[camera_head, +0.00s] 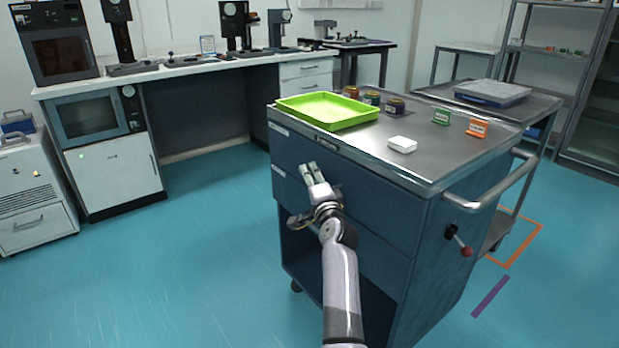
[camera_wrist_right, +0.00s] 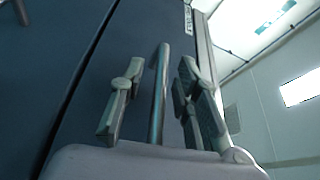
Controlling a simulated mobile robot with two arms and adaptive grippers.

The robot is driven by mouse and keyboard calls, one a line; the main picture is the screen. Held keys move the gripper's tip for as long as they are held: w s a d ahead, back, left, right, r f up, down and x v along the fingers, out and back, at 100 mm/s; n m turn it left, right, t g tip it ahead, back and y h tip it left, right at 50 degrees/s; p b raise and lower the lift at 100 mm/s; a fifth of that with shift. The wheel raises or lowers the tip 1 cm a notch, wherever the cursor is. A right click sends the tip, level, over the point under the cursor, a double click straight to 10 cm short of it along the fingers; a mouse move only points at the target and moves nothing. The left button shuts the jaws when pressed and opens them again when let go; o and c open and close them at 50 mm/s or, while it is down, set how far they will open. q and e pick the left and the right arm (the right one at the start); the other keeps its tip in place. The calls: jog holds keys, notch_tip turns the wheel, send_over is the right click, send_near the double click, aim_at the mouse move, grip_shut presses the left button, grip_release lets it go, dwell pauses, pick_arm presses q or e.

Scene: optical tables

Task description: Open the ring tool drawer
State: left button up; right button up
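A dark blue tool cabinet (camera_head: 385,215) with a steel top stands at the centre right. My right gripper (camera_head: 309,170) is at the drawer front. The right wrist view shows its fingers (camera_wrist_right: 163,108) apart, one on each side of a metal bar handle (camera_wrist_right: 158,95), with gaps visible on both sides. The drawer fronts look closed. My left gripper is out of view.
On the cabinet top are a green tray (camera_head: 325,112), small jars (camera_head: 372,98), a white box (camera_head: 402,145), and green and orange holders (camera_head: 476,128). A push handle (camera_head: 495,188) juts out at right. The floor (camera_head: 200,260) left of the cabinet is clear.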

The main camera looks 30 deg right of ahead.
grip_shut()
dwell(0.8)
